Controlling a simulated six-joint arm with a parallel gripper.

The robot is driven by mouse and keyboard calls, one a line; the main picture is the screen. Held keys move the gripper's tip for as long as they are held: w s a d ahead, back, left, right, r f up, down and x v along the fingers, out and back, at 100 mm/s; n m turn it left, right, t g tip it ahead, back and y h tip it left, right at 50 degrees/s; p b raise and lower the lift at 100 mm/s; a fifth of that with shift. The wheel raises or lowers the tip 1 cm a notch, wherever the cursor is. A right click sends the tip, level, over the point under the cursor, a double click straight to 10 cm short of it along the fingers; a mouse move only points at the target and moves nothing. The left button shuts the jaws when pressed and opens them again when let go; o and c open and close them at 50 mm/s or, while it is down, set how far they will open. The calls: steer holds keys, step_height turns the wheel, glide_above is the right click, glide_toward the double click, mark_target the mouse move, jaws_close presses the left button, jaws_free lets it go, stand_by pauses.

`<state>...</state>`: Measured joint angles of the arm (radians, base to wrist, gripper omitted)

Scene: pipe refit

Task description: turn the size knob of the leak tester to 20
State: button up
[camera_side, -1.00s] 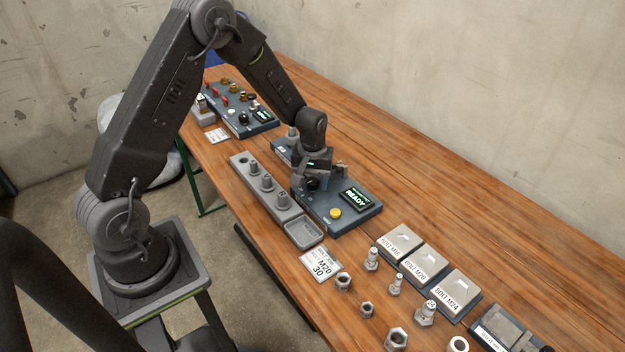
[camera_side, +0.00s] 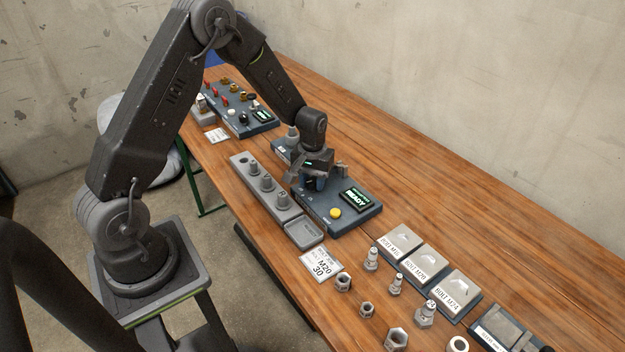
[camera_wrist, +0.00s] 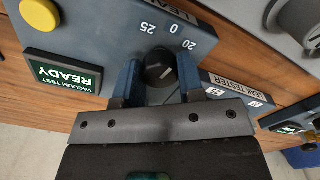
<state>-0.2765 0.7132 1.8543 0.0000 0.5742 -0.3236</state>
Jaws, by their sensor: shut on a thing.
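The leak tester (camera_side: 345,212) is a blue-grey box on the bench, with a yellow button (camera_side: 335,213) and a green screen reading VACUUM TEST READY (camera_side: 355,197). Its dark round size knob (camera_wrist: 160,67) shows in the wrist view, beside the printed marks 25, 0 and 20. My gripper (camera_wrist: 160,80) has its two blue fingers on either side of the knob and is shut on it. In the side view my gripper (camera_side: 316,184) is over the tester's left part and hides the knob. I cannot tell which mark the knob points to.
A grey rack with round plugs (camera_side: 267,186) and a small tray (camera_side: 305,234) stand close in front of the tester. A card reading M20 30 (camera_side: 321,265) lies nearby. Bolts, nuts and labelled bolt boxes (camera_side: 402,241) stand to the right. Bare wood lies behind the tester.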

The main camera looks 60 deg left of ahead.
mark_target(312, 180)
steer(key=m, duration=0.6)
steer(key=shift+m, duration=0.4)
stand_by(0.4)
steer(key=o, duration=0.9)
step_height(312, 180, up, 14)
steer(key=shift+f, duration=0.1)
